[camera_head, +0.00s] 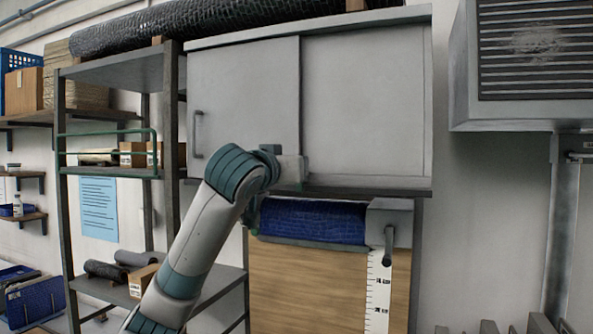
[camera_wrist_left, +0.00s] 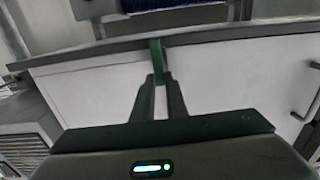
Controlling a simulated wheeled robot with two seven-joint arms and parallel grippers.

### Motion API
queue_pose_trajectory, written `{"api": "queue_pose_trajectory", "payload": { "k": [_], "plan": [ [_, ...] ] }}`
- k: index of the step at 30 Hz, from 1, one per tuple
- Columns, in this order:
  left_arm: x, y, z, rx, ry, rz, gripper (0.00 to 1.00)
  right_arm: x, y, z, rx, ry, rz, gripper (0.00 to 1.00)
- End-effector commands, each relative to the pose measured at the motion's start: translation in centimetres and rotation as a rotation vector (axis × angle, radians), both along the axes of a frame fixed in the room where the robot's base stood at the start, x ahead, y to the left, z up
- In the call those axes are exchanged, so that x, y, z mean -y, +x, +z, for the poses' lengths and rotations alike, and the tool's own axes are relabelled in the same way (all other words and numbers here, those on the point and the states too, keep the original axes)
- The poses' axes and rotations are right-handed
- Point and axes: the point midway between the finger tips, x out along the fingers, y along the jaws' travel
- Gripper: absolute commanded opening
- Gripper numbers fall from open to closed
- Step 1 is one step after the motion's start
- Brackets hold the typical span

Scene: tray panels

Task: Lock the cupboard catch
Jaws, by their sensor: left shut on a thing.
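The grey cupboard (camera_head: 367,100) has two sliding door panels and hangs on the wall; its pale door face also shows in the left wrist view (camera_wrist_left: 235,75). The green catch (camera_wrist_left: 156,52) sits at the cupboard's lower edge, across the dark rail, in the left wrist view. My left gripper (camera_wrist_left: 160,82) is shut on the catch, its two dark fingers close together around the green end. In the head view my left gripper (camera_head: 303,172) is at the cupboard's bottom edge, near where the panels meet; the arm's wrist hides part of that area. My right gripper is not in view.
A blue roll (camera_head: 312,221) hangs in a holder just below the cupboard. A metal shelf rack (camera_head: 172,120) stands on the left. A louvred grey unit (camera_head: 464,85) hangs on the right. A door handle (camera_head: 196,135) projects from the left panel.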

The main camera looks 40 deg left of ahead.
Motion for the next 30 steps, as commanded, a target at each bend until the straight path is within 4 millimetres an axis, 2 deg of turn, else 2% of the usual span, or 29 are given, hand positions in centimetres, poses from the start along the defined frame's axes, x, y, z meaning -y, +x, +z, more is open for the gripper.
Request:
{"api": "queue_pose_trajectory", "payload": {
  "k": [1,2,4,14,19,23,30],
  "plan": [
    [-0.1,0.0,0.1,0.001,-0.002,0.001,0.0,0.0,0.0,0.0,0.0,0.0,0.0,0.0],
    [-0.1,0.0,0.1,0.001,-0.002,0.001,0.15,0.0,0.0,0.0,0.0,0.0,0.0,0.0],
    [-0.1,0.0,0.1,0.001,-0.001,0.001,0.31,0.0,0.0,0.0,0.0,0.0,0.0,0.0],
    [0.0,-0.1,0.0,0.001,0.0,0.001,0.31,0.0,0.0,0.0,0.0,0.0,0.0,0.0],
    [0.1,-0.7,0.0,0.002,0.0,0.001,0.31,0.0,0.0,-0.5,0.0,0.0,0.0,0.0],
    [0.4,-2.0,-0.1,0.004,0.001,0.001,0.31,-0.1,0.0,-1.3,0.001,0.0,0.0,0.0],
    [1.4,-6.0,-0.3,0.006,0.002,0.0,0.31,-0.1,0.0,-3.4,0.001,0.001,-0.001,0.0]
  ]
}}
